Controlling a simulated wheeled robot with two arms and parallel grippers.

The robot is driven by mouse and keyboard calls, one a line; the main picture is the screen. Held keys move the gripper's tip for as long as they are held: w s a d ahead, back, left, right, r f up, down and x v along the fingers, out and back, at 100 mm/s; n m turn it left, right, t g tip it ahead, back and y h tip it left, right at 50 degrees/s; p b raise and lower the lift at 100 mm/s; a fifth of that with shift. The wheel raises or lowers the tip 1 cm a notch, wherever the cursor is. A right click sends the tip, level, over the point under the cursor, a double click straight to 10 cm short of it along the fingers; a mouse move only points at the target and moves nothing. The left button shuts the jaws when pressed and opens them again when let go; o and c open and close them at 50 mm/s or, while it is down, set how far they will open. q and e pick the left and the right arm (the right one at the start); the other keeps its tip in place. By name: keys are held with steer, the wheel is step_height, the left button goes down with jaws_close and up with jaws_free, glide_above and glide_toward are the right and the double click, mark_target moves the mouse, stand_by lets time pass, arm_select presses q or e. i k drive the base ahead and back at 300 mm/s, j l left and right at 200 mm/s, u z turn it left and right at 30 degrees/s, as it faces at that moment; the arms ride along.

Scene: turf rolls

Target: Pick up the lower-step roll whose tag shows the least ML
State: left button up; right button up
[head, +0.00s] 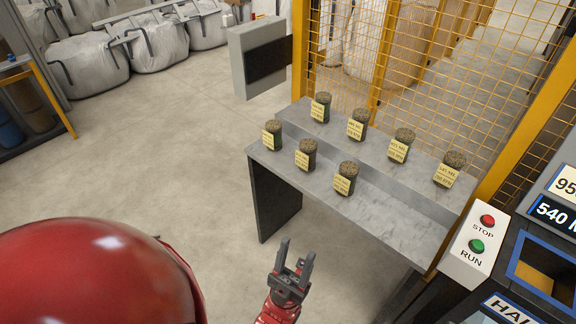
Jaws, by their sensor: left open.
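Three turf rolls stand upright on the lower, nearer step of the grey stand (400,233): a left roll (273,127), a middle roll (308,147) and a right roll (349,168). Each is dark green with a brownish top and has a pale yellow tag on its front. The printing on the tags is too small to read surely, so I cannot tell which shows the least ML. My left gripper (297,250) is open and empty, with its fingers pointing up in the picture. It is in front of the stand, apart from the rolls. My right gripper is out of view.
Several similar tagged rolls, such as the far left one (321,100), stand on the upper step behind. A yellow mesh fence (440,60) rises behind the stand. A control box (474,246) with STOP and RUN buttons is at the right. The floor (180,150) left of the stand is clear.

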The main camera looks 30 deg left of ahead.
mark_target(344, 182)
steer(key=u, duration=0.5)
steer(key=i+j+z, duration=0.15)
steer(key=i, duration=0.25)
steer(key=i+j+z, duration=0.15)
steer(key=i+j, duration=0.25)
